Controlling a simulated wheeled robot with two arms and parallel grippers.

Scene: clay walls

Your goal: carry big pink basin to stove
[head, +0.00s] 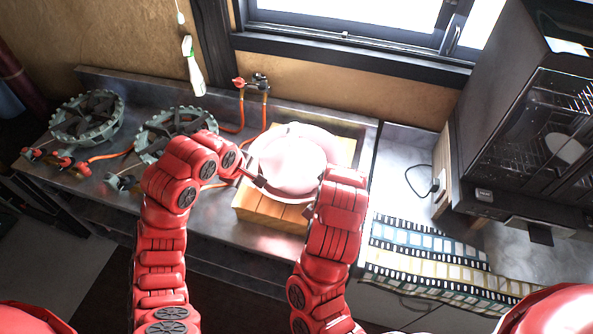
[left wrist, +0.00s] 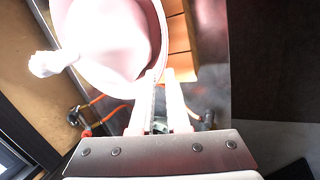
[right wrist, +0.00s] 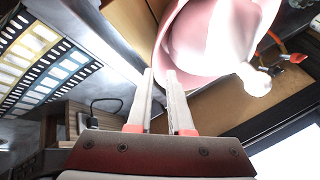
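The big pink basin (head: 290,160) is pale pink and round. It is over a wooden block on the metal counter, and I cannot tell whether it touches the block. My left gripper (head: 252,181) is at the basin's left rim. In the left wrist view its fingers (left wrist: 162,85) are close together with the rim between them. My right gripper is hidden behind my right arm in the head view. In the right wrist view its fingers (right wrist: 159,75) are close together on the basin's opposite rim. The stove's two dark ring burners (head: 87,118) are on the counter at left.
The wooden block (head: 272,211) lies under the basin. Red taps (head: 252,84) with orange hoses stand behind, between burners and basin. A white spray bottle (head: 193,68) is by the wall. A dark oven cabinet (head: 530,120) and a film-strip patterned cloth (head: 430,260) are at right.

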